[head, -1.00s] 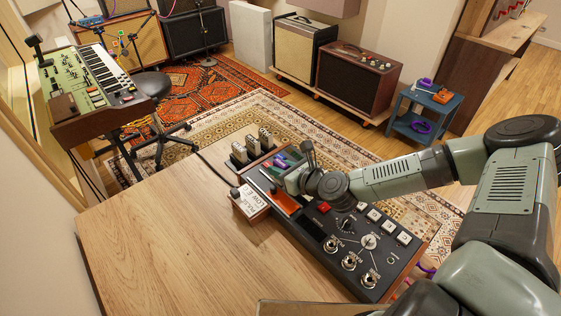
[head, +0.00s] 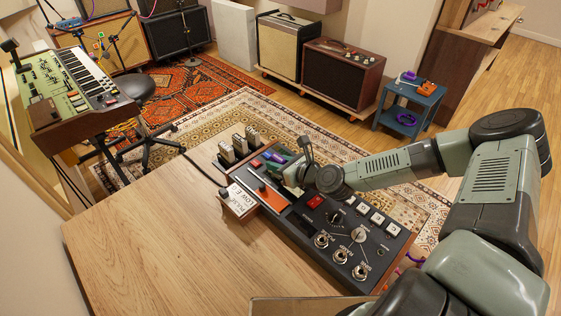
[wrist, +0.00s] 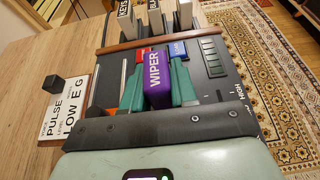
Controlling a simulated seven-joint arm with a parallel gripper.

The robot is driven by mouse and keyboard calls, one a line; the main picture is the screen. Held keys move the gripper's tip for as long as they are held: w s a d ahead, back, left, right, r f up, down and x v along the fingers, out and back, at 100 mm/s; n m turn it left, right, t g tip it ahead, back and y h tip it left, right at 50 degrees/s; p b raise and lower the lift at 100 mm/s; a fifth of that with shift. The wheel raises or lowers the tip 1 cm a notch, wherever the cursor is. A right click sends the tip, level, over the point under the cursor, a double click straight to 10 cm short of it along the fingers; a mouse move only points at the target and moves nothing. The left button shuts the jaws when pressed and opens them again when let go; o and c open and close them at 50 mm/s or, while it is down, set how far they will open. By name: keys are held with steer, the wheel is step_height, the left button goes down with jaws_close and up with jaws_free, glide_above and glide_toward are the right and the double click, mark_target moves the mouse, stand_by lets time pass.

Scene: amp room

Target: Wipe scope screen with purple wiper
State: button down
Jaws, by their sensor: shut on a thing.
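The purple wiper (wrist: 158,75), with WIPER lettered on it, sits between the two green fingers of my gripper (wrist: 158,92) in the wrist view. My gripper (head: 282,164) is shut on it, low over the far part of the dark console (head: 380,262). A red block (wrist: 138,56) and a blue block (wrist: 177,49) are just beyond the wiper, on the console. A dark rectangular panel (head: 302,223) lies on the console's near side; I cannot tell whether it is the scope screen. The wiper's underside is hidden.
A small white lettered box (head: 238,200) is beside the console. Several pale upright pieces (head: 240,143) stand at its far end. Knobs, jacks and a red button (head: 315,201) cover its right part. The wooden tabletop (head: 150,235) is clear on the left.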

mark_target(270, 178)
steer(key=shift+s+a, duration=1.2)
steer(key=shift+s, duration=0.05)
steer(key=shift+s+a+r, duration=0.1)
steer(key=shift+a, duration=0.05)
step_height(270, 178, up, 8)
